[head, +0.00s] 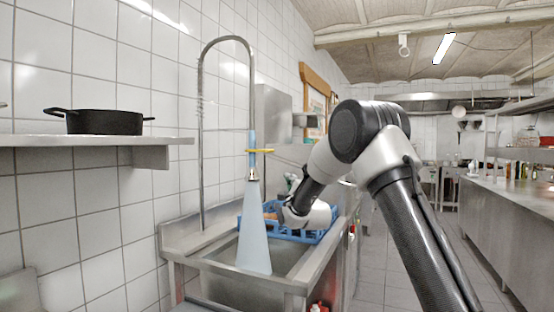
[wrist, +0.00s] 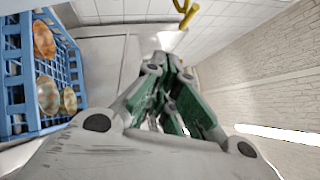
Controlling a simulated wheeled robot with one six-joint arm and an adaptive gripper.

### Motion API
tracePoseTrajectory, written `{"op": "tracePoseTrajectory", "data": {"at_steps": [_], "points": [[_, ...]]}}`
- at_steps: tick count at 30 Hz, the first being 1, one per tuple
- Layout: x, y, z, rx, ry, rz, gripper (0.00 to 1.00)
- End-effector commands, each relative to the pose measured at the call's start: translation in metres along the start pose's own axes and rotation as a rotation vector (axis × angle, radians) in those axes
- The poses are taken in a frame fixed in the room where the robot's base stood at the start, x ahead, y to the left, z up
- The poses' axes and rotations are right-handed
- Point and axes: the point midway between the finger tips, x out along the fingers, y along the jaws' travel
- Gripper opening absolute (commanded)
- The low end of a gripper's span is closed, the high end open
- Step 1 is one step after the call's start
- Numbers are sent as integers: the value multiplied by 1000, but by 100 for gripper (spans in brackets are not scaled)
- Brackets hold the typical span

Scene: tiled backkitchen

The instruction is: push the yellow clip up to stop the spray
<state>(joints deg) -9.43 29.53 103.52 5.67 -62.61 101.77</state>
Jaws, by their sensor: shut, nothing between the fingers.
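The yellow clip (head: 260,151) sits across the blue grip (head: 252,138) of the hanging spray hose. A pale blue cone of spray (head: 254,240) falls from the nozzle (head: 252,175) below it into the sink (head: 215,258). In the wrist view, the yellow clip (wrist: 187,12) shows at the top edge, beyond and slightly right of the fingertips, and a whitish patch of spray (wrist: 169,40) lies under it. My gripper (wrist: 165,64) is shut and empty, apart from the clip. In the head view it is low, right of the spray, and its fingertips are hard to make out.
A blue crate (head: 318,237) with brownish items stands beside the sink, close to my gripper; it also shows in the wrist view (wrist: 14,92). A shelf (head: 90,140) with a black pot (head: 104,122) is at the left. A tall curved pipe (head: 201,130) rises behind the sink.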

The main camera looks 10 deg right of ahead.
Motion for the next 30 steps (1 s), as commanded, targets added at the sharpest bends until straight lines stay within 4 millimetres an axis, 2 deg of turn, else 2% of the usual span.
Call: {"op": "tracePoseTrajectory", "data": {"at_steps": [4, 19, 23, 30], "points": [[-1, -16, 3, 127, -18, -69, 0], [4, -16, 3, 158, -18, -65, 0], [21, -17, 3, 158, -18, -65, 0], [72, -20, 3, 158, -18, -66, 0]]}}
